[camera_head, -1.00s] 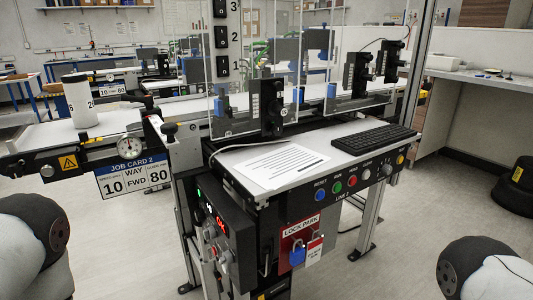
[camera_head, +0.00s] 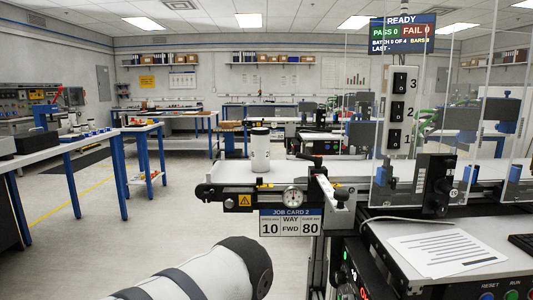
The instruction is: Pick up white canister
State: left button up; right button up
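The white canister (camera_head: 260,150) stands upright on the near left end of the belt conveyor (camera_head: 232,172), close to the dial gauge. It has a lid and faint dark marks on its side. Part of one of my arms (camera_head: 215,275) comes in at the bottom of the view, below the conveyor and apart from the canister. Neither gripper shows in the view.
The job card sign (camera_head: 290,222) and the dial gauge (camera_head: 292,197) are on the conveyor's front side. Clear guard panels and a switch column (camera_head: 398,110) stand to the right. A blue-legged workbench (camera_head: 65,150) is at left. Open floor lies between it and the conveyor.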

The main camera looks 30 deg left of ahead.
aim_at(260, 137)
jog(key=i+l+z, duration=0.1)
jog(key=i+l, duration=0.2)
jog(key=l, duration=0.25)
jog(key=i+l+z, duration=0.15)
jog(key=i+l, duration=0.2)
jog(key=l, duration=0.2)
jog(key=i+l+z, duration=0.1)
jog(key=i+l, duration=0.3)
jog(key=u, duration=2.4)
jog(key=k+j, duration=0.05)
